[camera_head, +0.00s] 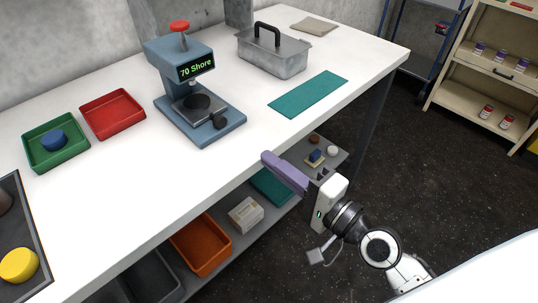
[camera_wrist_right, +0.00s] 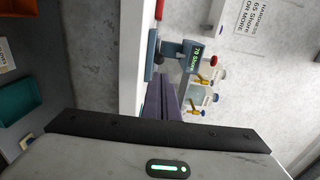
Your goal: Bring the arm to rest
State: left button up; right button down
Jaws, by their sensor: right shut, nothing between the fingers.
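My right arm comes in from the lower right in the head view. Its gripper (camera_head: 272,162), with purple fingers, is beside the table's front edge, over the gap between the white table (camera_head: 150,200) and the floor. The fingers are shut with nothing between them. They also show at the middle of the right wrist view (camera_wrist_right: 160,98). The fingertips point toward the blue-grey hardness tester (camera_head: 195,85), which reads "70 Shore", but are apart from it. My left gripper is not in view.
A shelf below holds an orange bin (camera_head: 200,244). Dark floor (camera_head: 450,180) is free at right.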

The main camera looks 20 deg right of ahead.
jog(key=s+f+n+g+h, duration=0.1)
jog(key=s+f+n+g, duration=0.1)
jog(key=s+f+n, duration=0.3)
jog(key=s+f+n+g+h, duration=0.2)
jog(key=s+f+n, duration=0.3)
jog(key=f, duration=0.9)
jog(key=s+f+n+g+h, duration=0.1)
jog(key=s+f+n+g, duration=0.3)
jog(key=f, duration=0.5)
jog(key=shift+s+d+f+n+h, duration=0.3)
jog(key=shift+s+d+f+n, duration=0.1)
jog(key=shift+s+n, duration=0.25)
